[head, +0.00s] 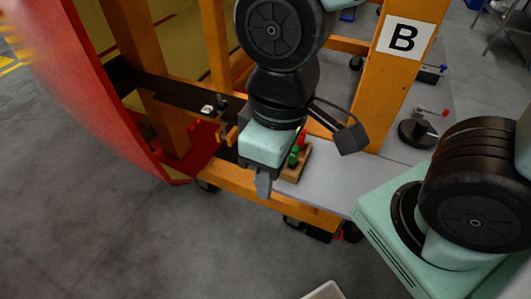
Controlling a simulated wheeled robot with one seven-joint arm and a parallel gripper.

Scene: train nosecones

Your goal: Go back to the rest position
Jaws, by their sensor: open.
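My gripper (262,182) hangs in the middle of the head view, pointing down, at the front edge of an orange-framed cart. Its fingers look edge-on and hold nothing that I can see. Behind it, on the cart's grey shelf (330,190), a small wooden block (297,171) holds a green item (294,157) and a red item (302,138). The gripper partly hides them. I cannot tell whether the gripper touches the shelf edge. My arm comes down from the top of the view.
A large red curved panel (95,85) fills the left side. An orange post with a "B" sign (403,38) stands right of my arm. A black round-based stand (418,132) is further right. Grey floor (130,240) is clear at the front left.

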